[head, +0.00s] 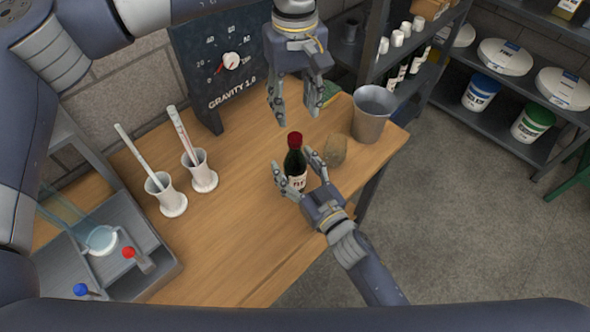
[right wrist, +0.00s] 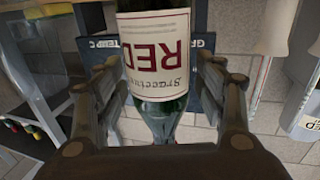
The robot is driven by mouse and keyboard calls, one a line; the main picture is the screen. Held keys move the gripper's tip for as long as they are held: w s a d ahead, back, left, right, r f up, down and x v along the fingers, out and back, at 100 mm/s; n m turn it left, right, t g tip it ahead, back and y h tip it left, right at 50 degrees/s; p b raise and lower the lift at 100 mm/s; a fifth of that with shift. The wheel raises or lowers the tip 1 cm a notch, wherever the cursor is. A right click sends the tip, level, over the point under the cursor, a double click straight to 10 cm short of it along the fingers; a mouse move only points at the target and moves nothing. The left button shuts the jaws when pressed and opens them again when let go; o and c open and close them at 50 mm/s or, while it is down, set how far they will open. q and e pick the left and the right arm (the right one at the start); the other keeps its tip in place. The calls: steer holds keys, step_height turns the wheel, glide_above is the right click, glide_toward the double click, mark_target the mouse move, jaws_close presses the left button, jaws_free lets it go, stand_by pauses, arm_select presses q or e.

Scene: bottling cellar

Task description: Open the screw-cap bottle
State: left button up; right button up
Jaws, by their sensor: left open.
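The screw-cap bottle (head: 296,163) is dark green with a red cap (head: 295,138) and a pale label. It is near the right part of the wooden table, cap up in the head view. My right gripper (head: 298,168) has its fingers on both sides of the body, closed on it. In the right wrist view the bottle (right wrist: 155,50) fills the middle between the fingers, its "RED" label upside down in the picture. Whether its base touches the table is hidden. My left gripper (head: 295,108) is open and empty, pointing down above the cap, apart from it.
A cork-coloured block (head: 336,150) and a metal bucket (head: 372,112) stand right of the bottle. Clear table (head: 235,235) lies between.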

mark_target(295, 136)
jaws_close()
arm_select(q)
steer(key=m, duration=1.3)
steer(key=shift+m, duration=0.3)
steer(key=shift+f, duration=4)
steer(key=shift+c, duration=0.4)
jaws_close()
